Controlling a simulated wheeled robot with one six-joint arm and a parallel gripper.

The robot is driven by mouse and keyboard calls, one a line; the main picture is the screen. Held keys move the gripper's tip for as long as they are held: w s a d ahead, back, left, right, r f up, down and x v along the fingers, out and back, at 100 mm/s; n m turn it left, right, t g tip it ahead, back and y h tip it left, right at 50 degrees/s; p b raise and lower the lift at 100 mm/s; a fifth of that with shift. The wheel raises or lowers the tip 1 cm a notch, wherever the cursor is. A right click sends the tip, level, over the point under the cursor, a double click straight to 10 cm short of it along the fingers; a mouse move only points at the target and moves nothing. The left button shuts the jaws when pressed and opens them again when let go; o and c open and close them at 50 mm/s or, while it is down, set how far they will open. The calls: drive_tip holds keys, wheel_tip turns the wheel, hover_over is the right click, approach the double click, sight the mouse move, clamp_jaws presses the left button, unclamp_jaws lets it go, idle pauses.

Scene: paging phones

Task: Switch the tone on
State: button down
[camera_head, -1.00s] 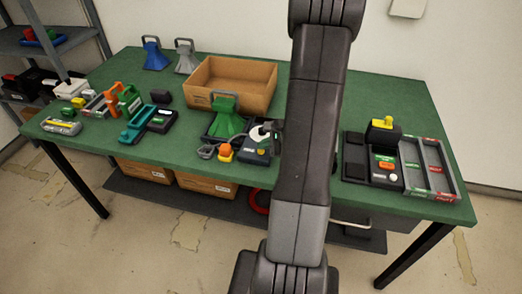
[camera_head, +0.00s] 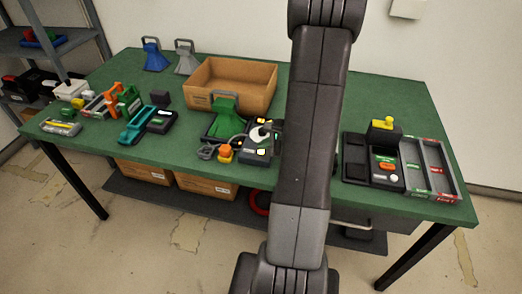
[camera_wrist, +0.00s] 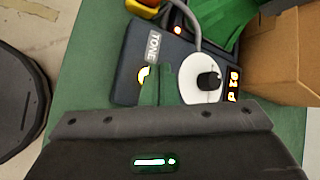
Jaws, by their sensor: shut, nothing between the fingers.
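A dark blue-grey box marked TONE (camera_wrist: 125,62) lies below my gripper in the wrist view. A lit yellow-white spot (camera_wrist: 144,76) shows on it beside my fingers, partly hidden by them. A white disc with a black knob (camera_wrist: 192,86) is on its right, with yellow lit marks (camera_wrist: 232,86) beyond. In the head view the same box (camera_head: 257,155) lies just left of my arm. My gripper (camera_wrist: 154,70) is shut and empty, its fingers over the box beside the lit spot. I cannot tell if they touch it. My arm hides the gripper in the head view.
A green horn (camera_head: 225,118) stands behind the box, with a grey cable and an orange knob (camera_head: 225,151) beside it. A cardboard bin (camera_head: 232,83) is farther back. A black panel with a yellow-topped block (camera_head: 384,131) is on the right.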

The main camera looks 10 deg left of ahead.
sight(264, 154)
drive_tip(key=shift+r, duration=0.1)
drive_tip(key=shift+r+p, duration=2.2)
drive_tip(key=shift+r, duration=0.7)
